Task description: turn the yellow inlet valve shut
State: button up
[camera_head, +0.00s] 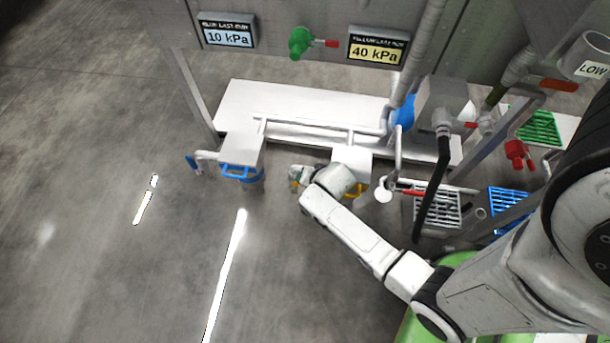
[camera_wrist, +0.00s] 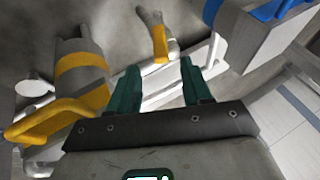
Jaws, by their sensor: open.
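The yellow inlet valve's lever (camera_wrist: 160,45) shows in the wrist view on a pale pipe, just beyond my fingertips and roughly between them. My gripper (camera_wrist: 159,68) is open, with two dark green fingers apart and nothing held. I cannot tell whether a finger touches the lever. In the head view my gripper (camera_head: 297,176) is low over the floor, left of the yellow-marked housing, and its wrist hides most of the valve. The canister with a yellow band (camera_wrist: 82,78) and yellow handle (camera_wrist: 45,122) is at left in the wrist view.
A blue canister (camera_head: 240,173) and blue valve lever (camera_head: 192,164) stand to the left. Gauges read 10 kPa (camera_head: 228,38) and 40 kPa (camera_head: 376,51). A white bench (camera_head: 290,103) lies behind. Pipes and a black hose (camera_head: 433,190) crowd the right. The floor at left is clear.

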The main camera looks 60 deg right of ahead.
jog(key=shift+s+a+r, duration=0.1)
jog(key=shift+s+r, duration=0.1)
jog(key=shift+r, duration=0.15)
jog(key=shift+c, duration=0.3)
